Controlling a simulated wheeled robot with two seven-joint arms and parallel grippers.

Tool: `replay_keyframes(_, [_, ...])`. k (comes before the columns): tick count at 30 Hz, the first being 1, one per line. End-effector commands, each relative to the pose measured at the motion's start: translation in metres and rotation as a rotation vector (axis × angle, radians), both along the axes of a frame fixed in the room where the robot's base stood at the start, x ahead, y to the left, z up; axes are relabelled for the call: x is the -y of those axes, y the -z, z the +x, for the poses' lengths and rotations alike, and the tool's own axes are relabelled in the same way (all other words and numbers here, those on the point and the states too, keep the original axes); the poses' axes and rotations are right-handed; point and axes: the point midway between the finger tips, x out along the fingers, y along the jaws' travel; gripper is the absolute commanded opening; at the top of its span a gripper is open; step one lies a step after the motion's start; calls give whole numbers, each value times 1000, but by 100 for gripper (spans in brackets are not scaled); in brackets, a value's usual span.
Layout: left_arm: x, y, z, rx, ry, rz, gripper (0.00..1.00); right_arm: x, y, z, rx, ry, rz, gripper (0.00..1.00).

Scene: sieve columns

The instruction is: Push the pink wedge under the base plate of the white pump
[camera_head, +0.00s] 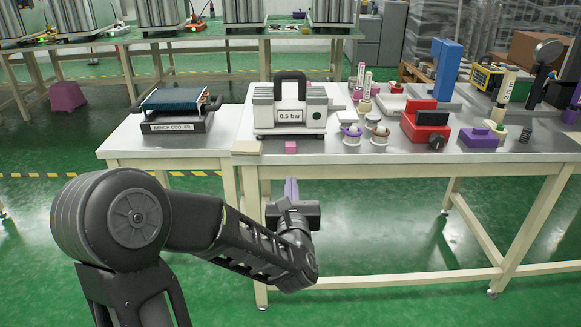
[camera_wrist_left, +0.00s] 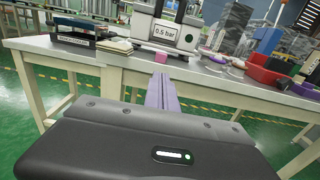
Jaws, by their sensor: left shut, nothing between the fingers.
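The white pump (camera_head: 290,104), labelled 0.5 bar with a black handle, stands on the steel table; it also shows at the top of the left wrist view (camera_wrist_left: 164,22). Its dark base plate (camera_head: 290,133) runs along its bottom. The small pink wedge (camera_head: 291,147) lies at the table's front edge, just in front of the base plate and apart from it; the left wrist view shows it too (camera_wrist_left: 161,54). My left gripper (camera_head: 291,182), with purple fingers, is shut and empty, in front of the table edge and short of the wedge. My right gripper is out of view.
A beige block (camera_head: 247,147) lies left of the wedge at the front edge. A bench cooler (camera_head: 177,108) stands on the lower left table. Small egg cups (camera_head: 352,134), a red box (camera_head: 425,121) and a purple block (camera_head: 478,138) stand to the right.

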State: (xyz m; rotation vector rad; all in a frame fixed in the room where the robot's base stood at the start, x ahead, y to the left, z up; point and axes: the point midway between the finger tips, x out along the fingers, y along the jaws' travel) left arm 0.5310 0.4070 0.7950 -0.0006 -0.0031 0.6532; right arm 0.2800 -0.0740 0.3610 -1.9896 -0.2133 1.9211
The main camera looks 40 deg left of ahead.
Motion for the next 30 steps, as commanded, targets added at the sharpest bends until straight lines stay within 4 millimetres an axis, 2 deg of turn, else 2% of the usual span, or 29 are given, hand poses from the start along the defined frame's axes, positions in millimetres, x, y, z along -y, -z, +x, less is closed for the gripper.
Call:
replay_keyframes(14, [-4, 0, 7, -2, 2, -2, 0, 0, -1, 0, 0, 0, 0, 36])
replay_keyframes(20, [-20, 1, 28, -2, 1, -3, 0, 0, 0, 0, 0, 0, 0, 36])
replay_keyframes(30, [-62, 1, 81, -3, 1, -2, 0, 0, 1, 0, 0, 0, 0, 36])
